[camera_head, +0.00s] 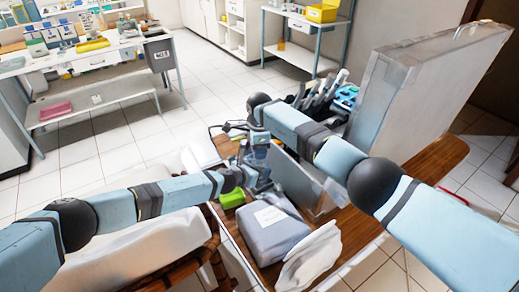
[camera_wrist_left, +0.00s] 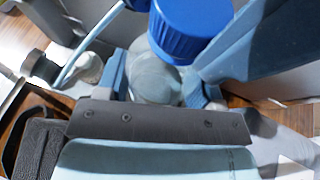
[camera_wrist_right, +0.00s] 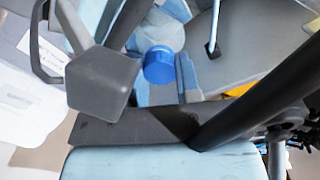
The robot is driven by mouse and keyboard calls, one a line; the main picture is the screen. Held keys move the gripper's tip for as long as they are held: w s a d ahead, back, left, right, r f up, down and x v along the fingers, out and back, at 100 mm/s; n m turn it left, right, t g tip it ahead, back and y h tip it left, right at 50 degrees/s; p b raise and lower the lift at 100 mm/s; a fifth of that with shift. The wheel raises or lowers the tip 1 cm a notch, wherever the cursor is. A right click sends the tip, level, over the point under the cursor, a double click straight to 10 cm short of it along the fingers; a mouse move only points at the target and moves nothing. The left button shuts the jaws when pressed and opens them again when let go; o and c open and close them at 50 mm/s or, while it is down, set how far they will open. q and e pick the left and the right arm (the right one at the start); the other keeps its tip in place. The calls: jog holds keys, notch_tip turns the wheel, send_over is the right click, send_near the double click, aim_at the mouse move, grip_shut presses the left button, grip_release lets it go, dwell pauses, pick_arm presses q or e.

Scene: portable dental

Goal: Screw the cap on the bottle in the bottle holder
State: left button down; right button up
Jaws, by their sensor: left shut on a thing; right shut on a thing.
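A blue cap (camera_wrist_left: 192,30) sits at the top of a clear bottle (camera_wrist_left: 158,78) in the left wrist view. How tightly it is seated cannot be told. My left gripper (camera_wrist_left: 165,92) has its fingers on either side of the bottle body, shut on it. The cap also shows in the right wrist view (camera_wrist_right: 160,66), between the fingers of my right gripper (camera_wrist_right: 166,88), which is shut on it. In the head view both grippers meet at the small bottle (camera_head: 258,152), largely covered by the arms. The bottle holder cannot be made out clearly.
A grey-blue bag (camera_head: 275,232) and a green block (camera_head: 232,198) lie on the wooden table (camera_head: 340,232) close by. A large open grey case (camera_head: 415,100) stands at right, with dental handpieces (camera_head: 318,92) beside it. A dark grey bulky part (camera_wrist_right: 102,82) is close to my right gripper.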

jog(key=o, duration=1)
jog(key=shift+r, duration=0.1)
jog(key=shift+r, duration=2.15)
jog(key=shift+c, duration=0.3)
jog(key=n, duration=0.1)
jog(key=r+n, duration=0.1)
jog(key=n, duration=0.1)
jog(key=r+n, duration=0.1)
jog(key=n, duration=0.1)
jog(key=shift+a, duration=0.1)
jog(key=n, duration=0.1)
jog(key=r+n, duration=0.1)
jog(key=n, duration=0.2)
jog(key=shift+r+n, duration=0.25)
jog(key=shift+n, duration=0.05)
jog(key=shift+f, duration=0.15)
